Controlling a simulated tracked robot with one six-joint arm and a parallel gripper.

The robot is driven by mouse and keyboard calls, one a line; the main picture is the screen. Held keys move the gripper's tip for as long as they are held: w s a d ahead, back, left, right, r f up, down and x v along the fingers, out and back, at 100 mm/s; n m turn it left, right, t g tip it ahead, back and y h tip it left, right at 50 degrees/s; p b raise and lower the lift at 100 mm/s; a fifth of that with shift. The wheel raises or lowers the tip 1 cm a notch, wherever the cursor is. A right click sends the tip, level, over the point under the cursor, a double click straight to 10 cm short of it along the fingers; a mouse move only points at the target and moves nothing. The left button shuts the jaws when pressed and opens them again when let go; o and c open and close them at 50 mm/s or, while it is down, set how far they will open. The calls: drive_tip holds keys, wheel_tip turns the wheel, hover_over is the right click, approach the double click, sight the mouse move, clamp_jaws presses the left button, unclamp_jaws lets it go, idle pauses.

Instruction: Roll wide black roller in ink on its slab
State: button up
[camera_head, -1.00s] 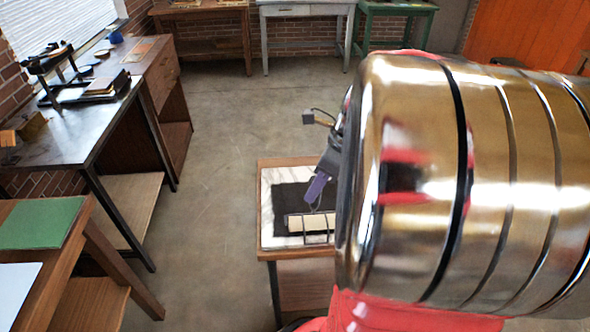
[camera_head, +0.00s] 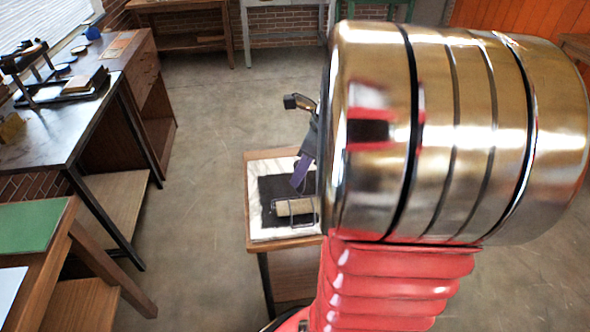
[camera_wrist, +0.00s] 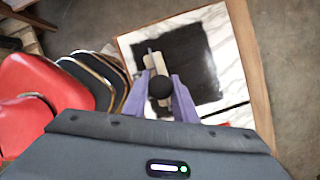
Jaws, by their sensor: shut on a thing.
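The roller (camera_head: 295,207) has a pale beige drum in a thin wire frame. In the head view it appears to rest on the black ink patch (camera_head: 272,188) on the white marble slab (camera_head: 256,222). My gripper (camera_head: 298,180) has purple fingers angled down towards the roller. In the wrist view, my gripper (camera_wrist: 160,92) is shut on the roller's handle, whose round black end (camera_wrist: 160,87) shows between the fingers. Part of the pale drum (camera_wrist: 154,64) shows beyond it, over the ink. The slab (camera_wrist: 222,35) also shows there. I cannot tell whether the drum presses on the ink.
The slab lies on a small wooden stand (camera_head: 285,243). Open concrete floor (camera_head: 200,200) lies between. My arm hides the right side.

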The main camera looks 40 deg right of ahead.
drive_tip(key=shift+w+d, duration=0.45)
drive_tip(key=shift+w, duration=0.15)
drive_tip(key=shift+f, duration=0.1)
drive_tip(key=shift+w+d, duration=0.55)
drive_tip(key=shift+w, duration=0.25)
drive_tip(key=shift+w+d, duration=0.5)
drive_tip(key=shift+w, duration=0.4)
drive_tip(key=shift+w+d+r, duration=0.1)
drive_tip(key=shift+w+d, duration=0.45)
drive_tip(key=shift+w, duration=0.2)
drive_tip(key=shift+w+d+r, duration=0.1)
drive_tip(key=shift+w+d, duration=0.4)
drive_tip(key=shift+w, duration=0.2)
drive_tip(key=shift+d, duration=0.1)
